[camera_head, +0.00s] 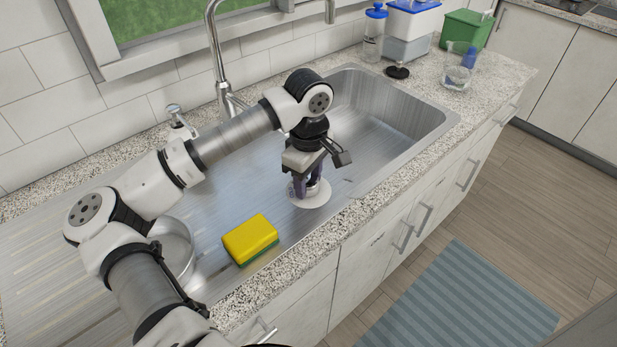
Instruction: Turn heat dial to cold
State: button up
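A small round white disc (311,199) lies on the steel near the sink's front edge, with a raised part in its middle; it may be the heat dial, but no markings are legible. My gripper (307,188) points down over the disc from above. Its dark fingers reach down around the raised part and hide most of it. I cannot tell whether the fingers are touching or closed on it.
A yellow and green sponge (250,240) and a round metal bowl (173,248) are left of the disc. The sink basin (385,120) lies behind and right. The tall faucet (217,60) stands behind my arm. Bottles and bins, including a green bin (466,30), stand at the far right.

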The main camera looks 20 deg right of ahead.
jog(key=c, duration=0.5)
jog(key=shift+f+b, duration=0.1)
jog(key=shift+b, duration=0.4)
jog(key=n+b, duration=0.3)
jog(key=shift+f+b, duration=0.2)
jog(key=shift+b, duration=0.1)
jog(key=n+b, duration=0.4)
jog(key=shift+r+n, duration=0.1)
jog(key=shift+n, duration=0.2)
jog(key=shift+r+n+b, duration=0.2)
jog(key=shift+n+b, duration=1.4)
jog(key=shift+n, duration=0.6)
jog(key=o, duration=1)
jog(key=shift+c, duration=0.2)
